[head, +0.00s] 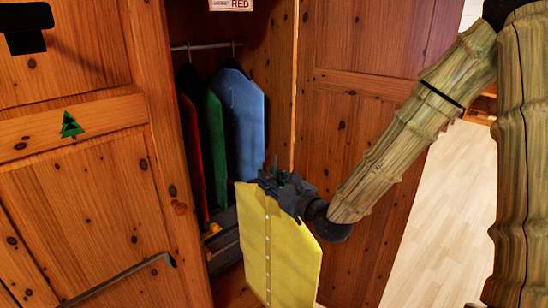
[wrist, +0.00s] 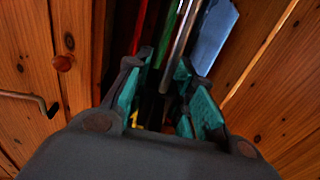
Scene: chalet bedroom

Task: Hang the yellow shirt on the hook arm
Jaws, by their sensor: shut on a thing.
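The yellow shirt (head: 278,245), with a row of buttons down its front, hangs from my gripper (head: 270,180) in front of the open wardrobe. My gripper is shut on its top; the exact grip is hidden. In the wrist view my gripper (wrist: 164,75) points into the wardrobe, and the shirt cannot be made out clearly there. A grey metal hook arm (head: 118,278) with a bent end is on the left wooden door, left of and apart from the shirt. It also shows at the left of the wrist view (wrist: 32,100).
Inside the wardrobe, a blue shirt (head: 238,110), a green garment (head: 214,150) and a red garment (head: 190,140) hang below a metal rail (head: 205,46). A wooden door panel (head: 350,110) stands right. A wooden knob (wrist: 63,63) sticks out at left. Open floor (head: 445,210) lies far right.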

